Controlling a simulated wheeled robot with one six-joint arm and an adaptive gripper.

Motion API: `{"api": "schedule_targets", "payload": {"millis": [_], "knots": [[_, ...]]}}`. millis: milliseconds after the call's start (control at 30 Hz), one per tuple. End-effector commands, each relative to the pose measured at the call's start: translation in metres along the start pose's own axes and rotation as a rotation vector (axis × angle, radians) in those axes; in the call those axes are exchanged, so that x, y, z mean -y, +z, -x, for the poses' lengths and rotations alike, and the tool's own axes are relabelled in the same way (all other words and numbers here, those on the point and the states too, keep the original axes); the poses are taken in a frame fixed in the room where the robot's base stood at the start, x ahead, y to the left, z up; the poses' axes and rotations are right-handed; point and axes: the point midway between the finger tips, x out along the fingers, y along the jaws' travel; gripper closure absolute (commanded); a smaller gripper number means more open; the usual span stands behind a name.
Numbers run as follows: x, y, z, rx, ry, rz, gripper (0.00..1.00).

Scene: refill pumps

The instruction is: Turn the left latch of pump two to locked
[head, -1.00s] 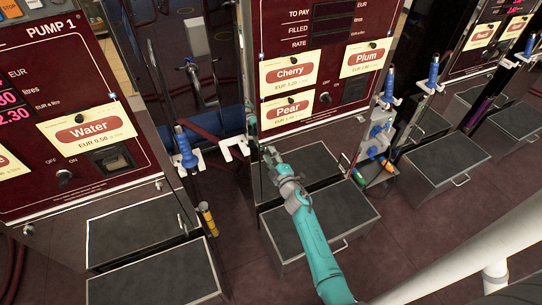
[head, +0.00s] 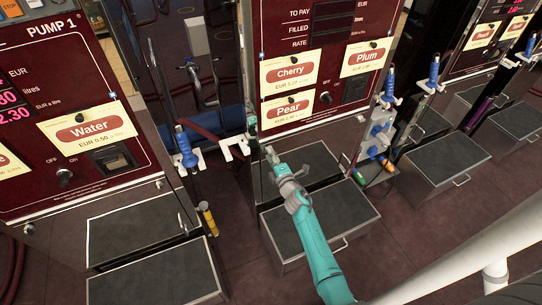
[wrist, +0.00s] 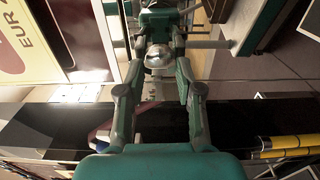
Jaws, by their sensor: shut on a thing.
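Pump two's dark red panel (head: 300,70) stands upright in the head view, with Cherry, Pear and Plum labels. My gripper (head: 269,151) is at the panel's lower left corner, just below the Pear label. In the wrist view the two fingers (wrist: 158,35) come together around a small round silver piece, which looks like the left latch (wrist: 158,57). The gripper is shut on it. In the head view my gripper hides the latch, so I cannot tell its turned angle.
Pump one (head: 70,120) stands at the left. A white holder (head: 236,148) is close left of my gripper. A grey-topped step box (head: 320,225) lies below my arm. Blue nozzles (head: 389,85) hang at the right.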

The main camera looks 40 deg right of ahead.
Motion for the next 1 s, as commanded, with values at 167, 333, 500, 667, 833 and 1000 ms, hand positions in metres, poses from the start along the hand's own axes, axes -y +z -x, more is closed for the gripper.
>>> {"api": "schedule_targets", "payload": {"millis": [167,333,500,667,833,1000], "knots": [[0.001,-0.001,0.0,-0.002,-0.001,0.003,1.0],[0.001,-0.001,0.0,-0.002,-0.001,0.002,0.62],[0.0,-0.001,0.0,-0.001,-0.001,0.001,0.4],[0.0,0.0,0.0,-0.001,0.0,0.001,0.4],[0.001,0.0,0.005,0.0,-0.001,0.001,0.4],[0.002,0.0,0.027,0.0,-0.002,0.001,0.4]]}}
